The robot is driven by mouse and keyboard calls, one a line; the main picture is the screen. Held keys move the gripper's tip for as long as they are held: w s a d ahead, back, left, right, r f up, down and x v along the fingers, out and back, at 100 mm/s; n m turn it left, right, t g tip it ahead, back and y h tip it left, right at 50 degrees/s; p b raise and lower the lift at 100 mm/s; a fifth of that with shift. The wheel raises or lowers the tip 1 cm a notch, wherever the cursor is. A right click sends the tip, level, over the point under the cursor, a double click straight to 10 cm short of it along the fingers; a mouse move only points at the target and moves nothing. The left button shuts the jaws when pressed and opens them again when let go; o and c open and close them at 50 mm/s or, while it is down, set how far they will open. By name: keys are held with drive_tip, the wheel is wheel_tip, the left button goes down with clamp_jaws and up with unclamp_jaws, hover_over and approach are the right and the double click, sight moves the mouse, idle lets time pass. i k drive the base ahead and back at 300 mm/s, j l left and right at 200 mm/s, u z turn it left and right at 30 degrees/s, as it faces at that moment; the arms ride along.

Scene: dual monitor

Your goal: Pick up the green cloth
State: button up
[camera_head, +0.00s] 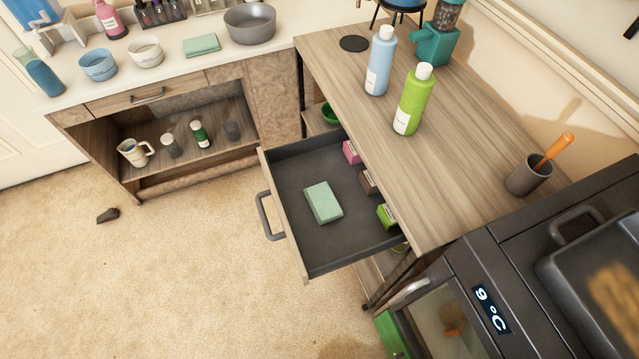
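A folded pale green cloth (323,202) lies flat in the open drawer (300,245), near its middle. A second folded green cloth (201,45) lies on the white counter (230,62) at the upper left, between a white bowl and a dark grey pot. My gripper is not in view, and nothing touches either cloth.
The drawer also holds a pink box (351,152), a brown box (370,181) and a green box (386,215) along its right side. Blue (380,62) and green (412,100) bottles stand on the wooden tabletop (450,180). The carpet left of the drawer is mostly clear.

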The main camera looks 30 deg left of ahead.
sight(325, 206)
drive_tip(key=i+j, duration=0.15)
drive_tip(key=j, duration=0.2)
drive_tip(key=i+j+z, duration=0.15)
drive_tip(key=j, duration=0.25)
drive_tip(key=i+j, duration=0.15)
drive_tip(key=j, duration=0.25)
drive_tip(key=i+j+z, duration=0.1)
drive_tip(key=j, duration=0.25)
drive_tip(key=i+j+z, duration=0.1)
drive_tip(key=j, duration=0.3)
drive_tip(key=j+z, duration=0.45)
drive_tip(key=j, duration=2.5)
drive_tip(key=k, duration=0.05)
